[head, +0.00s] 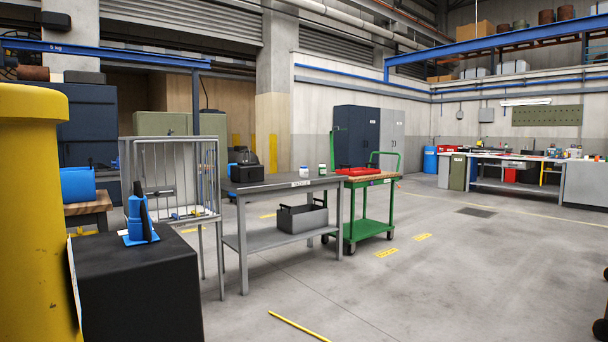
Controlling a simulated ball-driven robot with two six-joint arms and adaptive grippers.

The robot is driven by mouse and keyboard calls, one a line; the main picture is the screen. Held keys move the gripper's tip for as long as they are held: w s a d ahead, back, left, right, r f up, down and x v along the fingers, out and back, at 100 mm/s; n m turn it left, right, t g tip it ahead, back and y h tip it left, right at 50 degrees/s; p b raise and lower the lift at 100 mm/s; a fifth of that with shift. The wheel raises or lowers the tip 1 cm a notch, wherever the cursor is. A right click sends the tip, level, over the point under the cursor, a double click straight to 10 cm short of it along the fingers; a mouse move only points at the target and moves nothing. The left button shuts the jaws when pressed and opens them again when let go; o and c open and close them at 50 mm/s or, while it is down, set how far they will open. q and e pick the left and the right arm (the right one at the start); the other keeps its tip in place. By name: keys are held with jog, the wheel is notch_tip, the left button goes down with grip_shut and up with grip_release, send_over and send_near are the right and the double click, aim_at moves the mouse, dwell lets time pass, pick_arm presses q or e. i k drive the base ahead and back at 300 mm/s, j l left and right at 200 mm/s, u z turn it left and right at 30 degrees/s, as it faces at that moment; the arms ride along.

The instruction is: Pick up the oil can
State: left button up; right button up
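I cannot make out an oil can for certain at this distance. The grey metal table (262,186) in the middle holds a dark machine-like object (244,166), a small white container with a blue top (304,172) and a small white container with a green top (321,170). A grey open toolbox (302,217) sits on its lower shelf. Small things lie in the barred cage stand (170,175) to the left, too small to tell. Neither of my grippers is in view.
A black cabinet (140,290) bearing a blue tool (138,215) and a yellow post (30,220) stand close at left. A green cart (370,205) adjoins the table. A long workbench (515,187) with small items stands far right. The middle-right floor is open.

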aim_at(303, 172)
jog(key=i+l+z, duration=0.2)
jog(key=i+l, duration=0.55)
jog(key=i, duration=0.2)
jog(key=i+l, duration=0.25)
jog(key=i, duration=0.25)
jog(key=i+l, duration=0.25)
jog(key=i, duration=0.2)
jog(key=i+j+u, duration=0.2)
jog(key=i+u, duration=0.15)
jog(key=i, duration=0.85)
jog(key=i+l+u, duration=0.15)
jog(key=i+u, duration=0.15)
jog(key=i, duration=0.9)
